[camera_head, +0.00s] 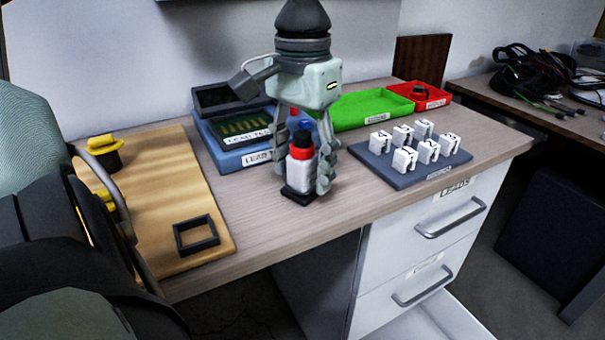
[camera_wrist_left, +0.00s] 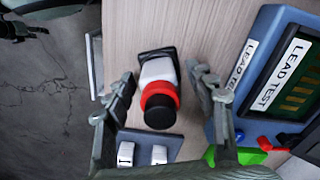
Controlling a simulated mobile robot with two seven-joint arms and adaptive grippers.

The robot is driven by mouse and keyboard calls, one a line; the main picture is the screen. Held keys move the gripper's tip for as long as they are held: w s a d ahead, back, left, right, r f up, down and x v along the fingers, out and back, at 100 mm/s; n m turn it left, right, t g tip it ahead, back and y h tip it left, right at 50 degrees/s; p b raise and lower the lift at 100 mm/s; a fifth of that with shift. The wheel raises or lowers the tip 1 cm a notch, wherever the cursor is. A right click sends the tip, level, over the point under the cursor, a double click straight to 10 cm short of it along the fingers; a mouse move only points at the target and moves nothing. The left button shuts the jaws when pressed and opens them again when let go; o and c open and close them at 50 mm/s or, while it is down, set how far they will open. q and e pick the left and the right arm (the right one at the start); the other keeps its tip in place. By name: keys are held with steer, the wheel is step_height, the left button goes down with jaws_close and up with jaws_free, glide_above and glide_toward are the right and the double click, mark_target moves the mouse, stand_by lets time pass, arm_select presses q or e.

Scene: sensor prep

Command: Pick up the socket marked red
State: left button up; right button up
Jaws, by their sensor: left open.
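The socket marked red (camera_head: 301,169) is a white body with a red band and a black top. It stands upright in a small black square base (camera_head: 299,196) on the desk. My left gripper (camera_head: 312,185) is open and points down, with its fingers on either side of the socket. In the left wrist view the socket (camera_wrist_left: 158,95) sits between the two spread fingers of my left gripper (camera_wrist_left: 165,95), with gaps visible on both sides. My right gripper is not seen in either view.
A blue lead test box (camera_head: 233,150) stands behind the socket. A grey plate (camera_head: 420,171) with several white numbered blocks lies to the right. Green (camera_head: 362,122) and red (camera_head: 433,104) trays are at the back. A wooden board (camera_head: 217,211) with a black square frame (camera_head: 195,248) is at left.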

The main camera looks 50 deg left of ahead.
arm_select(q)
steer(key=shift+f, duration=0.3)
steer(key=shift+c, duration=0.6)
jaws_close()
steer(key=shift+r, duration=0.1)
